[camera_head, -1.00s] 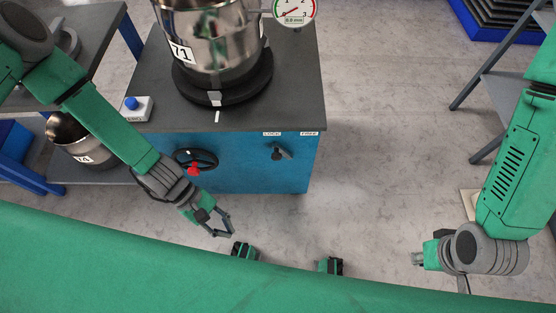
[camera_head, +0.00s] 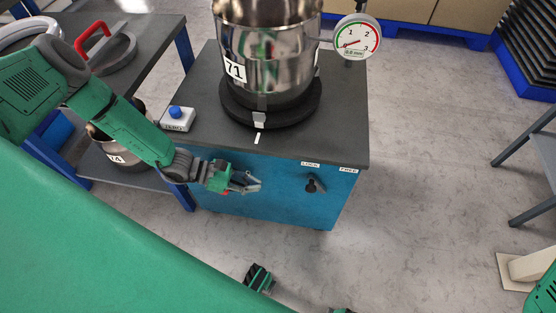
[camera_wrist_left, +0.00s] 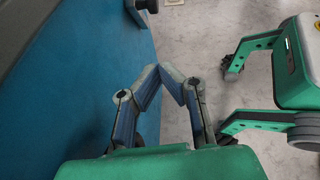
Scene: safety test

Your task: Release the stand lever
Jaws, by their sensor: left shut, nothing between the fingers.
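The stand lever (camera_head: 315,185) is a small dark handle on the blue front of the stand (camera_head: 285,208). It sits below the labels LOCK (camera_head: 310,164) and FREE (camera_head: 348,169); I cannot tell which one it points to. My left gripper (camera_head: 257,184) is shut and empty in front of the blue panel, to the left of the lever and apart from it. In the left wrist view its fingers (camera_wrist_left: 165,74) meet at the tips, with the blue panel on the left. A dark part, probably the lever (camera_wrist_left: 147,5), shows at the top edge.
A shiny pot marked 71 (camera_head: 275,55) stands on the dark top, beside a dial gauge (camera_head: 356,38) and a blue button box (camera_head: 177,117). A side table (camera_head: 140,25) and lower pot (camera_head: 118,150) stand left.

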